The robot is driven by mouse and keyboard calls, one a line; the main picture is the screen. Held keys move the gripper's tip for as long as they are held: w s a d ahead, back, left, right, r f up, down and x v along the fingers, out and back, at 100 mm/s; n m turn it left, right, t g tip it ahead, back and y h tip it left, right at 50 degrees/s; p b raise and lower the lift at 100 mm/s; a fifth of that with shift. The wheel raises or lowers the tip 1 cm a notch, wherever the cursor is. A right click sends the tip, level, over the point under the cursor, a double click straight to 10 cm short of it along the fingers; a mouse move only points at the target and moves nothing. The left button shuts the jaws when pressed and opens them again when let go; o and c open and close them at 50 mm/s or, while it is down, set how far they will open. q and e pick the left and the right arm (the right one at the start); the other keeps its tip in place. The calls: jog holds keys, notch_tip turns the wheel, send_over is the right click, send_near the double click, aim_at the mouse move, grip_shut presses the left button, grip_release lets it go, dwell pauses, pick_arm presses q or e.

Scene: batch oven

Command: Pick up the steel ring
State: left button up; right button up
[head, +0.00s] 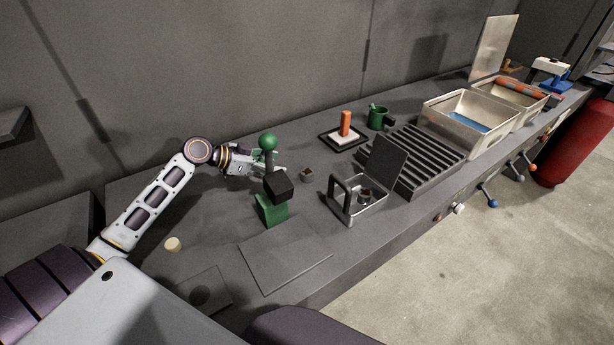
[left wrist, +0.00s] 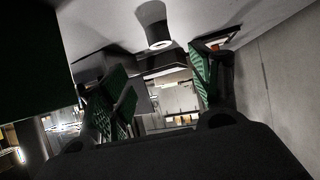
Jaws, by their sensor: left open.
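I cannot clearly make out the steel ring. A small dark round piece (head: 307,174) stands on the bench just right of my left gripper in the head view and may be it. In the left wrist view a short cylindrical thing with a bright ring-shaped end (left wrist: 159,43) shows beyond the fingers; I cannot tell if it is the same piece. My left gripper (head: 272,169) is open, low over the bench behind the green press. Its green-padded fingers stand apart in the left wrist view (left wrist: 163,88), with nothing held between them. My right gripper is not in view.
A green press with a ball knob (head: 268,142) stands close to my left gripper. A steel box with a handle (head: 376,209), a ribbed rack (head: 420,160), a green mug (head: 377,117) and a dark tray (head: 331,144) stand right. A flat plate (head: 285,262) lies in front.

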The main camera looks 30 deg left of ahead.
aim_at(305, 173)
pick_arm(q)
jog(key=shift+x, duration=1.95)
jog(key=shift+p+x, duration=0.35)
jog(key=shift+x, duration=1.15)
jog(key=shift+w, duration=0.1)
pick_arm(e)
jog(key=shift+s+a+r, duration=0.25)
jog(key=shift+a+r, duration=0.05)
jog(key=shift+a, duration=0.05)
pick_arm(q)
jog(key=shift+d, duration=0.1)
jog(key=shift+a+f+p+x, duration=0.15)
jog(key=shift+p+x, duration=0.1)
jog(key=shift+x, duration=0.75)
jog(key=shift+a+f+p+x, duration=0.1)
jog(key=shift+p+x, duration=0.1)
jog(key=shift+x, duration=0.75)
jog(key=shift+w+d+f, duration=0.35)
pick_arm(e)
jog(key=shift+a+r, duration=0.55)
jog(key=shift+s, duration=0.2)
pick_arm(q)
jog(key=c, duration=1.1)
